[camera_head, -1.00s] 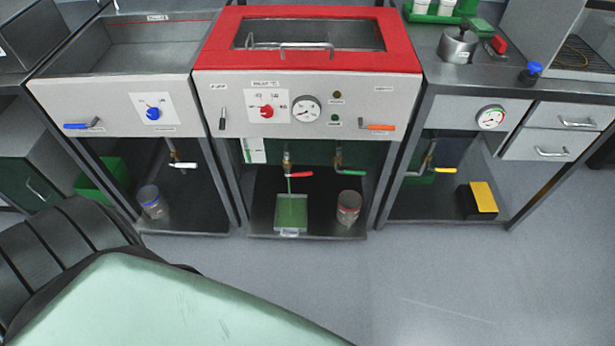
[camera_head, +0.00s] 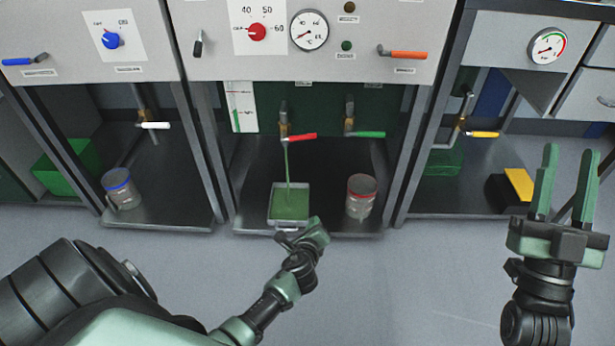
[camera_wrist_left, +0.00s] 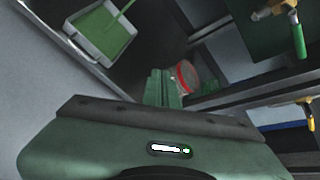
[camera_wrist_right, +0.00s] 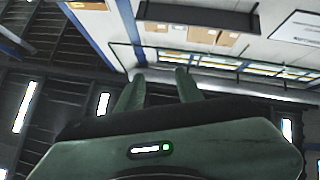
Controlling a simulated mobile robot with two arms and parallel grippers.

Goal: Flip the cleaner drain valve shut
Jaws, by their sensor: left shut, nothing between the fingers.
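The red handle points to the right, roughly level. Beside it is a valve with a green handle (camera_head: 370,134), also in the left wrist view (camera_wrist_left: 298,40). I cannot read which valve is the cleaner drain. My left gripper (camera_head: 318,232) is shut and empty, in front of the tray and below the valves. My right gripper (camera_head: 566,165) is open and empty at far right.
A red-rimmed jar (camera_head: 361,197) stands right of the tray. Neighbouring bays hold a white-handled valve (camera_head: 155,125), a yellow-handled valve (camera_head: 483,134) and a blue-rimmed jar (camera_head: 122,190). Bay legs and side walls bound the middle bay. The floor in front is clear.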

